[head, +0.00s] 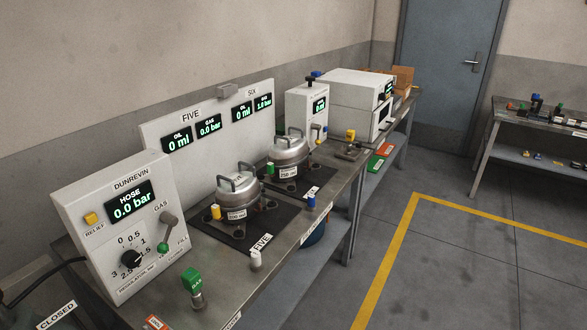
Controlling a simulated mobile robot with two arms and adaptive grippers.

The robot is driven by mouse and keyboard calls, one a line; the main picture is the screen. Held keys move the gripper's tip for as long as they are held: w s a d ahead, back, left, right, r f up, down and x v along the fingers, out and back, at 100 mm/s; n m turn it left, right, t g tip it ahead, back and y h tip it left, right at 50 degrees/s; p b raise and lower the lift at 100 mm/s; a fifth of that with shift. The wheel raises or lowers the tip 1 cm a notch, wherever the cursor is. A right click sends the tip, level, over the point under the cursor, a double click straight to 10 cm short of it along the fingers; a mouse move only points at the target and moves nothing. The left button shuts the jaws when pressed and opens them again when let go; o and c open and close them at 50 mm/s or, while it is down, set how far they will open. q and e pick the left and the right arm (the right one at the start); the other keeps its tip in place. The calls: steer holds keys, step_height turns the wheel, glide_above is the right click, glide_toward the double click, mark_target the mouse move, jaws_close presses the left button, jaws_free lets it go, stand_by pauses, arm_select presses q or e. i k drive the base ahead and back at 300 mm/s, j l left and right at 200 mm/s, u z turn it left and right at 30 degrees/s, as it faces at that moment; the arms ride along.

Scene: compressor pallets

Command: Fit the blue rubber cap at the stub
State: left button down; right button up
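A small blue piece (311,201), possibly the blue rubber cap, stands at the front edge of the steel bench, right of the black mat marked FIVE. Two silver compressors sit on black mats: the nearer one (237,203) under the FIVE panel and the farther one (289,157) under SIX. The nearer compressor has a yellow piece (216,212) on its left and small coloured pieces on its right. The stubs are too small to tell which one is bare. Neither of my grippers is in view.
A white DUNREVIN console (118,228) stands at the bench's near left; its hose display reads 0.0 bar. A green GAS fitting (192,282) and a pale cylinder (256,259) stand along the front edge. White boxes (350,92) stand at the far end.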

mark_target(311, 198)
steer(key=i+l+u, duration=0.1)
steer(key=u, duration=0.75)
steer(key=l+u, duration=0.2)
steer(key=u, duration=0.2)
steer(key=i+l+u, duration=0.15)
steer(key=l+u, duration=0.2)
steer(key=l, duration=0.7)
steer(key=l+u, duration=0.3)
steer(key=l, duration=0.75)
steer(key=i, duration=0.05)
